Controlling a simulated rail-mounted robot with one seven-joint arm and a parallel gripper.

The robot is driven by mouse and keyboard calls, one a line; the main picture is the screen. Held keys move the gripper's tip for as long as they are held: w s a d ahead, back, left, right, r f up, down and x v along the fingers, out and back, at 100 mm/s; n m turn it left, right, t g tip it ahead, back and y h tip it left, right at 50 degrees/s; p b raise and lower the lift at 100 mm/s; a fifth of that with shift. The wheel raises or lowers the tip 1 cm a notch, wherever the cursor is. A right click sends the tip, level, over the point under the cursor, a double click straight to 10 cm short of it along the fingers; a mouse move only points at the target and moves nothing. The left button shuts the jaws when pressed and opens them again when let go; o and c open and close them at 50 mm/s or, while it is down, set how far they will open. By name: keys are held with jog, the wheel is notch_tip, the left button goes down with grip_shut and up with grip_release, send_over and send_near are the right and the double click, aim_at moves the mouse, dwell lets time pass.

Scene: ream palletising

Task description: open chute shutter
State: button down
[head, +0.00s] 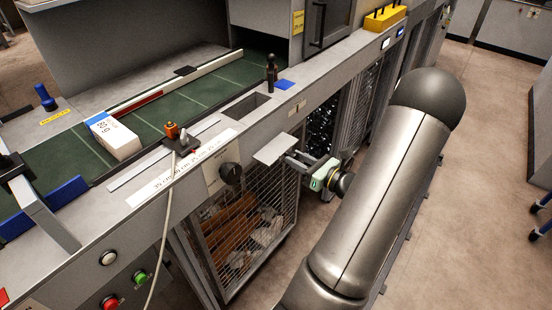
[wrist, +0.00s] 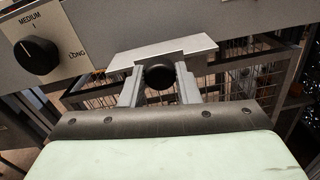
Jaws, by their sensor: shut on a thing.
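The chute shutter is a flat light-grey plate (head: 273,149) that sticks out from the front face of the counter. In the wrist view the plate (wrist: 165,50) spans above my fingers, with a round black knob (wrist: 158,76) below its front edge. My gripper (head: 291,160) is at the plate's front edge, its fingers either side of the knob and shut on it. The knob is hidden in the head view. A dark rectangular opening (head: 247,106) lies in the counter top behind the plate.
A dial (head: 231,173) marked medium and long sits left of the plate. Below is a wire cage (head: 240,240) with scraps. A green conveyor (head: 150,130) carries a white ream (head: 115,138). A black upright handle (head: 271,68) stands behind the opening.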

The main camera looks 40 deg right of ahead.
jog(key=shift+s+d, duration=0.2)
jog(key=shift+s, duration=0.7)
jog(key=c, duration=1.1)
grip_release()
jog(key=s+d+b, duration=0.1)
jog(key=s, duration=0.4)
jog(key=s+d+b, duration=0.1)
jog(key=s, duration=0.5)
jog(key=s+d+b, duration=0.1)
jog(key=s, duration=0.5)
